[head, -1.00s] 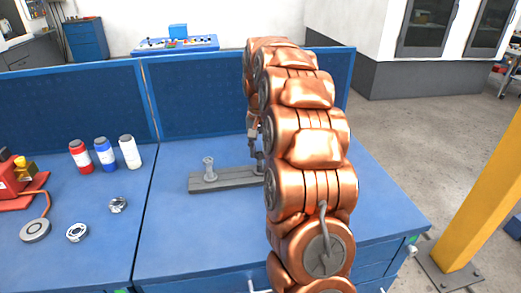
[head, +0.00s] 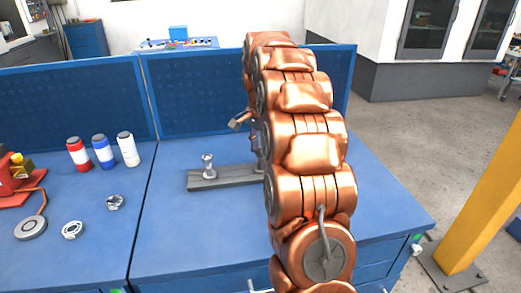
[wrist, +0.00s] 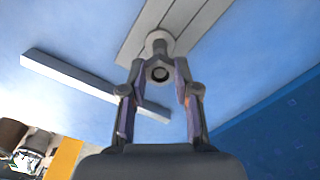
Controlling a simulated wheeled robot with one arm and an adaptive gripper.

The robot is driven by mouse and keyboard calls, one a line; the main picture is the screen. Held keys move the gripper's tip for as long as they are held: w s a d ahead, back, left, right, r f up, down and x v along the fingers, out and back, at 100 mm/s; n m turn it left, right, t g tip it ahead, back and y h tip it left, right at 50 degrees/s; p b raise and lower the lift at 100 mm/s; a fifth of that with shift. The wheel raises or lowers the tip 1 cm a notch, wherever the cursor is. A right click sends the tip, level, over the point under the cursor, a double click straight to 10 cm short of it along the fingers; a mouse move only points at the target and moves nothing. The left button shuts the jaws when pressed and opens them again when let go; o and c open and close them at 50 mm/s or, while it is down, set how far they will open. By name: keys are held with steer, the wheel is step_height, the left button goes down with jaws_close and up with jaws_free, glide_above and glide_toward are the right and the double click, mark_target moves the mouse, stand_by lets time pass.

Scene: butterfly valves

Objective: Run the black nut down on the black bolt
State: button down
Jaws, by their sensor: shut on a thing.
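In the wrist view my gripper (wrist: 160,75) has its two fingers closed on either side of a small grey ring with a dark centre, which I take as the black nut (wrist: 160,65). Just beyond it a grey round post, which I take as the black bolt (wrist: 158,38), stands on the grey plate (wrist: 190,22). I cannot tell how far the nut sits on the bolt. In the head view the grey plate (head: 228,177) lies on the blue bench, its right end hidden by my arm. A silvery bolt (head: 208,166) stands upright at its left end.
Red (head: 79,155), blue (head: 103,152) and white (head: 128,149) bottles stand on the left bench. Two loose metal rings (head: 72,230) (head: 115,203) lie nearer. A blue panel (head: 205,95) rises behind.

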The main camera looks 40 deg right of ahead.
steer(key=m, duration=0.5)
steer(key=shift+d+b, duration=0.1)
steer(key=shift+b, duration=0.3)
steer(key=m, duration=0.8)
steer(key=shift+w+r, duration=0.1)
steer(key=m, duration=0.4)
steer(key=c, duration=1.1)
jaws_free()
